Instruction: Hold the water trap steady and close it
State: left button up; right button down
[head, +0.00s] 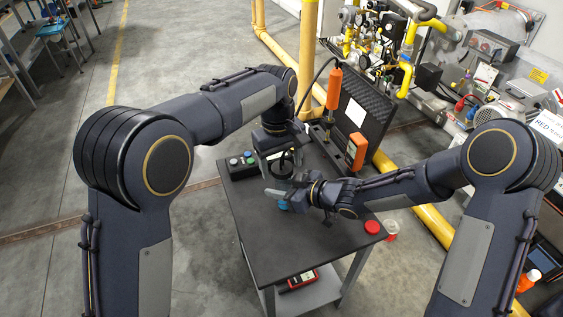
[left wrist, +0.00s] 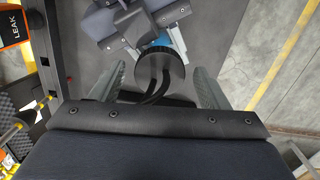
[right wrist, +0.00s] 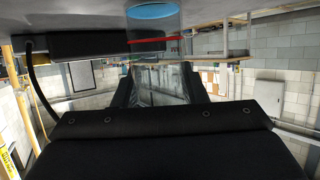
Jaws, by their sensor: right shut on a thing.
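The water trap has a clear body, showing between my right gripper's fingers in the right wrist view (right wrist: 160,82). A round black cap with dark hoses (left wrist: 160,66) shows in the left wrist view. My right gripper (head: 285,193) is shut on the trap's body low over the table. A blue disc (right wrist: 152,11) lies at the trap's foot; its blue edge also shows in the head view (head: 283,205). My left gripper (left wrist: 160,85) is above, its fingers open on both sides of the cap with gaps. Whether the cap is seated on the body is hidden.
The small dark table (head: 285,247) is clear at its front. A button box (head: 242,165) stands at its left edge. An open black case (head: 357,115), an orange-framed device (head: 356,150) and an orange-handled tool (head: 334,90) are at the back. A red round lid (head: 372,227) is at the right corner.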

pick_arm(q)
jog(key=shift+a+r, duration=0.1)
jog(key=shift+r, duration=2.15)
jog(key=shift+r, duration=0.1)
jog(key=shift+c, duration=0.3)
jog(key=shift+w+r+m, duration=0.1)
jog(key=shift+r+m, duration=0.2)
jog(key=shift+r, duration=0.35)
jog(key=shift+a+r+m, duration=0.15)
jog(key=shift+r+m, duration=0.15)
jog(key=shift+r, duration=0.7)
jog(key=shift+f, duration=0.1)
jog(key=shift+d+f, duration=0.15)
jog(key=shift+f, duration=1.85)
jog(key=shift+d+f, duration=0.15)
jog(key=shift+f, duration=1.8)
jog(key=shift+c, duration=0.3)
